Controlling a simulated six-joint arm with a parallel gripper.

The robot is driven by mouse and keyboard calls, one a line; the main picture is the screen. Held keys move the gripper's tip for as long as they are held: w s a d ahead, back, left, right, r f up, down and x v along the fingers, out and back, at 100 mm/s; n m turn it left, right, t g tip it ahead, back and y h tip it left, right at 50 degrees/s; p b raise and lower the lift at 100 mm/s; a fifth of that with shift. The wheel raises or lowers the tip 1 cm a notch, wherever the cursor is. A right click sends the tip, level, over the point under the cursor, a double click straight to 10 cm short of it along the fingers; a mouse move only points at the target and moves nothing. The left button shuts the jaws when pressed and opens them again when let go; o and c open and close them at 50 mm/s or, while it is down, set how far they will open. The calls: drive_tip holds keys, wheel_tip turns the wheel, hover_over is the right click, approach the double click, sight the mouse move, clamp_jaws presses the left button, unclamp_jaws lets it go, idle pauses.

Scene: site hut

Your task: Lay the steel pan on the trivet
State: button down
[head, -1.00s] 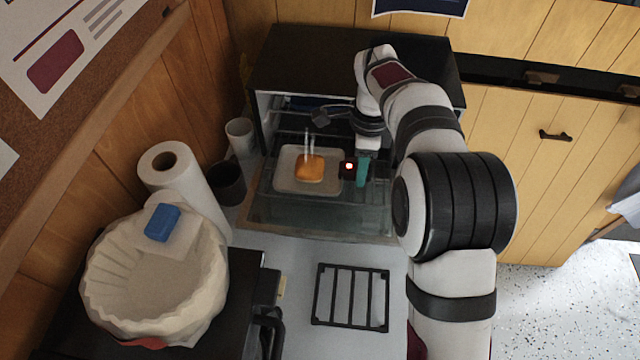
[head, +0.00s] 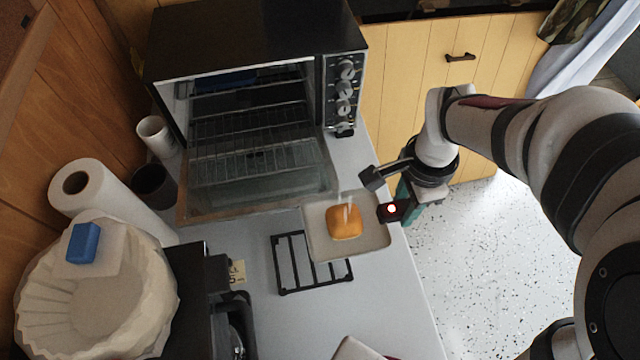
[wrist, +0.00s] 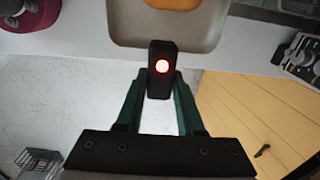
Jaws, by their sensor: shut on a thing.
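The steel pan (head: 372,238) is a shallow square tray with an orange-brown food piece (head: 344,222) on it and pale steam-like wisps above. My gripper (head: 402,208) is shut on the pan's black handle, which has a glowing red spot. In the wrist view the handle (wrist: 162,84) sits between my teal fingers and the pan (wrist: 205,25) extends beyond them. The pan looks about level, in the air in front of the oven. The black barred trivet (head: 276,265) lies on the grey counter to the pan's lower left; the pan hides its upper right part in the head view.
Floor lies right of the counter edge.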

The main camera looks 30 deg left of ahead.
drive_tip(key=s+d+f, duration=0.1)
drive_tip(key=s+d, duration=0.3)
drive_tip(key=d, duration=0.1)
approach(349, 277)
drive_tip(key=w+a, duration=0.1)
drive_tip(key=w+a+f, duration=0.1)
drive_tip(key=w, duration=0.1)
drive_tip(key=w+a+f, duration=0.1)
drive_tip(key=shift+w+a+f, duration=0.1)
drive_tip(key=shift+w+f, duration=0.05)
drive_tip(key=shift+w, duration=0.05)
wheel_tip(349, 277, down, 4)
drive_tip(key=shift+a+f, duration=0.1)
drive_tip(key=shift+f, duration=0.1)
drive_tip(key=c, duration=0.5)
unclamp_jaws()
